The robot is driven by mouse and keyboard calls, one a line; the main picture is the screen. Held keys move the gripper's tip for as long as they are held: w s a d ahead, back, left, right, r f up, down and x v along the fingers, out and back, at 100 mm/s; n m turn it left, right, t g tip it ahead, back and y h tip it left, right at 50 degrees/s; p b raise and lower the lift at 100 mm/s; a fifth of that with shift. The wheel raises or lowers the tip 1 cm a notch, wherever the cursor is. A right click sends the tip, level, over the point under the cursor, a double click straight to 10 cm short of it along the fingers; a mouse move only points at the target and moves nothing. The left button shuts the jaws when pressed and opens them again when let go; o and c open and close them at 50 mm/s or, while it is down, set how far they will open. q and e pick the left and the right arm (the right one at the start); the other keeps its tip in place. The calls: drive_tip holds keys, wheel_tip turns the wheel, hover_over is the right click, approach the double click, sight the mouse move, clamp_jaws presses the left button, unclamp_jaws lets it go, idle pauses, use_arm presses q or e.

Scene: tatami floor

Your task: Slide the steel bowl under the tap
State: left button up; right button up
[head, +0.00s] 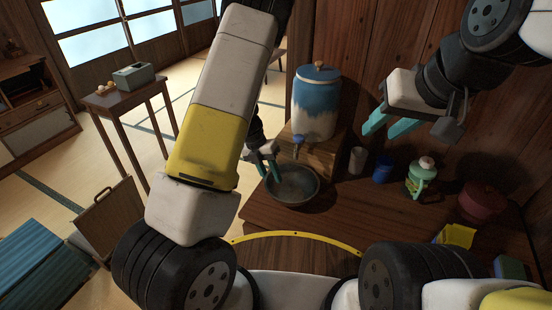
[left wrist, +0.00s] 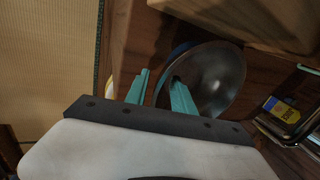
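The steel bowl (head: 296,190) sits on the wooden counter in front of the wooden stand, below and slightly nearer than the blue tap (head: 298,140) in the head view. The tap is on a blue and white dispenser (head: 316,105). My left gripper (head: 269,172) is at the bowl's left rim. In the left wrist view its teal fingers (left wrist: 158,92) stand apart: one overlaps the inside of the bowl (left wrist: 218,80), the other is outside the rim. Contact with the rim cannot be told. My right gripper (head: 378,122) is open and empty, above the counter to the right.
A grey cup (head: 357,160), a blue cup (head: 382,168), a green jar (head: 420,177) and a dark red pot (head: 481,202) stand right of the bowl. The wooden stand (head: 322,158) carries the dispenser. A yellow container (head: 457,236) is at the counter's right. The counter before the cups is clear.

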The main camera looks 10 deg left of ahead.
use_arm(q)
drive_tip(key=v, duration=0.7)
drive_tip(key=shift+r, duration=0.35)
drive_tip(key=shift+a+r, duration=0.1)
drive_tip(key=s+r+m+t+h, duration=0.1)
drive_tip(key=s+r+m, duration=0.3)
drive_tip(key=r+m, duration=0.45)
drive_tip(key=s+r+m+t, duration=0.1)
drive_tip(key=s+r+m, duration=0.4)
drive_tip(key=r+m, duration=0.35)
drive_tip(key=s+a+r+m+t+y, duration=0.1)
drive_tip(key=s+r+m+t, duration=0.1)
drive_tip(key=s+r+m, duration=0.2)
drive_tip(key=s+a+r+m+t+y, duration=0.1)
drive_tip(key=s+r+m+t, duration=0.2)
drive_tip(key=s+r+m, duration=0.2)
drive_tip(key=s+m, duration=0.3)
drive_tip(key=m, duration=0.4)
drive_tip(key=shift+a+r+m+y, duration=0.2)
drive_tip(key=shift+a+m+y, duration=0.1)
drive_tip(key=shift+m+y, duration=0.1)
